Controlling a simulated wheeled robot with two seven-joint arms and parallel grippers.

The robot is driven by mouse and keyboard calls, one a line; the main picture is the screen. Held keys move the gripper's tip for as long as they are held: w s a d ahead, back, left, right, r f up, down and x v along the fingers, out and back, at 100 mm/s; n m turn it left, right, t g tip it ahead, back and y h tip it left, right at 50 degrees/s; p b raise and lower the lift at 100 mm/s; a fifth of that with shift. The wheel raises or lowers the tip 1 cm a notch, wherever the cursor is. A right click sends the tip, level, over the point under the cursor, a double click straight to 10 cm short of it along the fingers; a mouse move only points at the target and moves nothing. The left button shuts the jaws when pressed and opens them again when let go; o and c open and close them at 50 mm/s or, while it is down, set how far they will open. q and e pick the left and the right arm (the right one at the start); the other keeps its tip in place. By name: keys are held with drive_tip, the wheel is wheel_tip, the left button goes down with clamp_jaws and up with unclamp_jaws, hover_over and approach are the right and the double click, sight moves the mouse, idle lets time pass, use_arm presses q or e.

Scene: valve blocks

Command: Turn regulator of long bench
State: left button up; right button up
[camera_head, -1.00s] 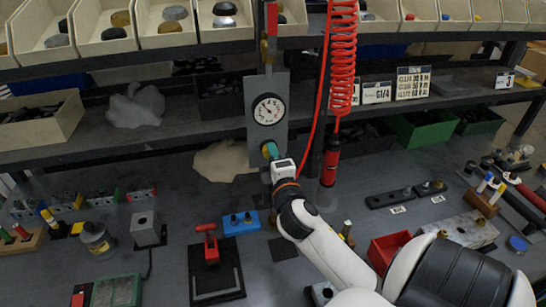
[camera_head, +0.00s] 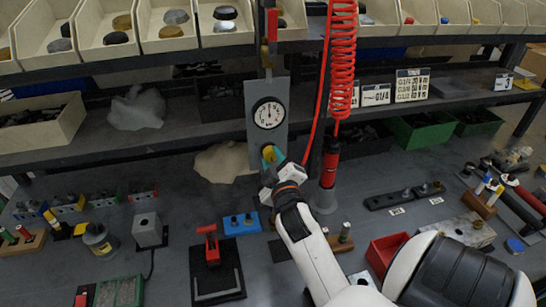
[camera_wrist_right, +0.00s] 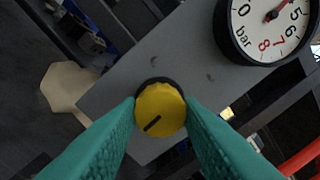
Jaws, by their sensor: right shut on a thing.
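The regulator knob (camera_wrist_right: 160,109) is yellow with a dark pointer line and sits on a grey upright panel (camera_wrist_right: 180,50). In the head view the knob (camera_head: 268,154) shows just below the round pressure gauge (camera_head: 268,113). The gauge also fills the top right of the right wrist view (camera_wrist_right: 265,25), with its red needle pointing between the numbers. My right gripper (camera_head: 274,156) has teal fingers, one on each side of the knob; in the wrist view the gripper (camera_wrist_right: 160,115) is shut on it. My left gripper is not in view.
A red coiled hose (camera_head: 342,70) hangs close to the right of the panel. A red-handled fixture (camera_head: 210,245) and a blue block (camera_head: 241,223) stand on the bench below. Beige bins (camera_head: 165,25) line the shelf above.

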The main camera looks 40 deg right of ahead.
idle(0.3)
drive_tip(key=o, duration=1)
